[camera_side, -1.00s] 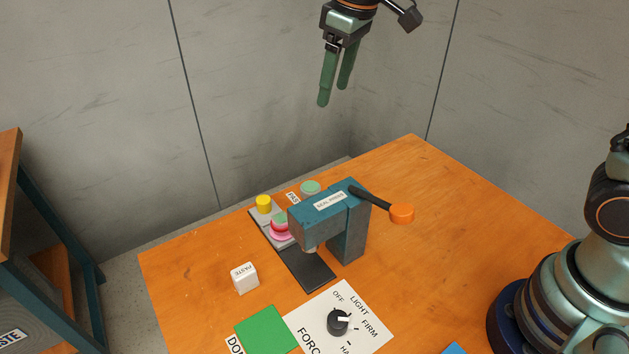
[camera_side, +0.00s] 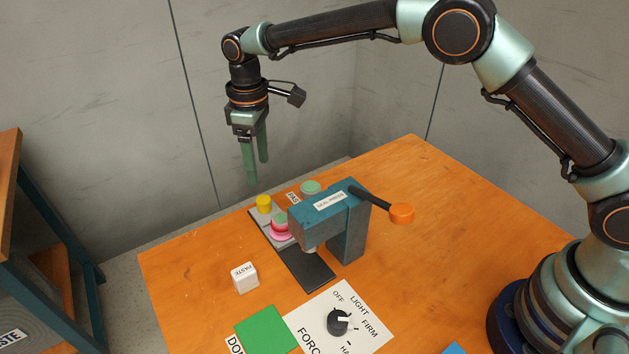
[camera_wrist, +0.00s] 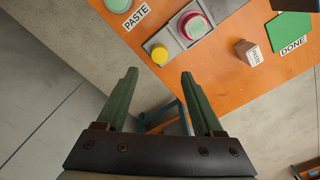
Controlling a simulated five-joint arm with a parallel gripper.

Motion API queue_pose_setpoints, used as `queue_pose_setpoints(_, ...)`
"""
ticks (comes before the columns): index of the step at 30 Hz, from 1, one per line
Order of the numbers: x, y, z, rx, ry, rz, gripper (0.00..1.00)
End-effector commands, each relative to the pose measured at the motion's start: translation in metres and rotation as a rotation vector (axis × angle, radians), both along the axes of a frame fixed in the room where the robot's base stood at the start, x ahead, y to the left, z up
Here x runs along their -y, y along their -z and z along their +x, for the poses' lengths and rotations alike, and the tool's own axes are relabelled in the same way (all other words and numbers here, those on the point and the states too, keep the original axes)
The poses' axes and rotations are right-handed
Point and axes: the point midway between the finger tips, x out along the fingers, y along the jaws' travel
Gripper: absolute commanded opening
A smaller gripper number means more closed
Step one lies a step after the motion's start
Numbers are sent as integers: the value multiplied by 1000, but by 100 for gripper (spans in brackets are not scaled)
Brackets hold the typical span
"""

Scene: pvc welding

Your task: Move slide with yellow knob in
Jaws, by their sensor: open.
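The yellow knob (camera_side: 264,203) stands on the far-left end of a grey slide (camera_side: 264,217), on a dark track (camera_side: 304,270) that runs under the teal seal press (camera_side: 330,213). A pink round piece with a green top (camera_side: 280,226) sits on the slide beside the press head. My gripper (camera_side: 257,172) is open and empty, pointing down, in the air above the yellow knob. In the wrist view my open fingers (camera_wrist: 158,77) show below the yellow knob (camera_wrist: 159,54), with nothing between them.
The press has a lever with an orange knob (camera_side: 402,213). A white PASTE block (camera_side: 245,278), a green DONE pad (camera_side: 266,330) and a force dial (camera_side: 338,322) are on the orange table. A green disc (camera_side: 311,187) lies behind the press.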

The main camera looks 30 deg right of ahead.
Motion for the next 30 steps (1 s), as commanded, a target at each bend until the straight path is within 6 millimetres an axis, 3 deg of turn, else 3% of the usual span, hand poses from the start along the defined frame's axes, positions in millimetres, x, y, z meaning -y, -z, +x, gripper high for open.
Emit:
queue_pose_setpoints(6,1,45,-1,-5,1,-2,69)
queue_pose_setpoints(12,1,77,-1,-2,2,-1,69)
queue_pose_setpoints(18,1,92,0,0,2,0,69)
queue_pose_setpoints(28,0,95,0,1,2,1,69)
queue_pose_setpoints(30,0,95,0,1,2,1,42)
